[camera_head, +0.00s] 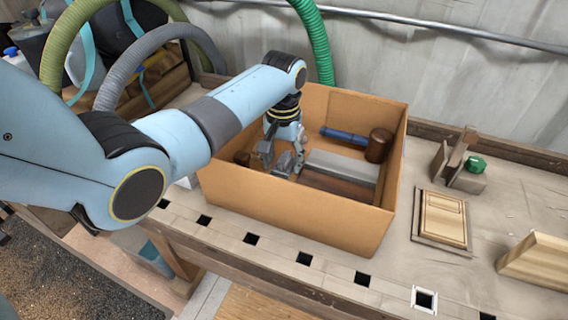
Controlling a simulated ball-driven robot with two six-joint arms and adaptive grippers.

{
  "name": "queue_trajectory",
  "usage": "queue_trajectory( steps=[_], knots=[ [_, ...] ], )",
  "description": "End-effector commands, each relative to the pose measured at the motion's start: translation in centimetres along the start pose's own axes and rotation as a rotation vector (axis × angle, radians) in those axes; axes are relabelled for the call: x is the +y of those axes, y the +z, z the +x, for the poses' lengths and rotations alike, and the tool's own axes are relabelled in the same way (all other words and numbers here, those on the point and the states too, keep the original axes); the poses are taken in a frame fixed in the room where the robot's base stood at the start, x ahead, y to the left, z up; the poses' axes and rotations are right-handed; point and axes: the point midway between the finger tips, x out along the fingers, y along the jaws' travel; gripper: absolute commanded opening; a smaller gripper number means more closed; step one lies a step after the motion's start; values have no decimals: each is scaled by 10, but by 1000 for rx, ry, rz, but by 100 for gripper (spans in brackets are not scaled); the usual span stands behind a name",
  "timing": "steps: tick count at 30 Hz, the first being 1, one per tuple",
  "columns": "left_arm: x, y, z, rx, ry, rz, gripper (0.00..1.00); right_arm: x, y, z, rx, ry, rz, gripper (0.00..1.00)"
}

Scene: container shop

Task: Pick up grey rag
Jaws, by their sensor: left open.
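An open cardboard box (300,215) stands on the workbench. My left arm reaches over its back left side, and my left gripper (281,160) points down inside it, open. No clear rag shape shows. A flat light-grey piece (342,165) lies in the box, to the right of my gripper and apart from it; I cannot tell whether it is the grey rag. Anything directly under the gripper is partly hidden by its fingers. My right gripper is not in view.
The box also holds a mallet (376,146) with a blue handle, a dark brown board (338,188) and a small brown object (242,158). Its walls rise around the gripper. A wooden panel (442,218) and a wooden block (537,260) lie on the bench at right.

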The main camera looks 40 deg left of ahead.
Motion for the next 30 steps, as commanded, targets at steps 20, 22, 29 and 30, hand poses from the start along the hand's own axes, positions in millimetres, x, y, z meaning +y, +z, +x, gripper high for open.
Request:
queue_trajectory(
  steps=[20,22,29,30],
  knots=[
    [0,0,2,1,0,0,16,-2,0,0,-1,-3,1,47],
    [0,0,2,2,0,0,16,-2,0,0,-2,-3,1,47],
    [0,-1,-11,4,0,0,16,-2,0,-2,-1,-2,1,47],
    [0,-1,-16,4,0,-1,16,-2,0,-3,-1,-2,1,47]
  ],
)
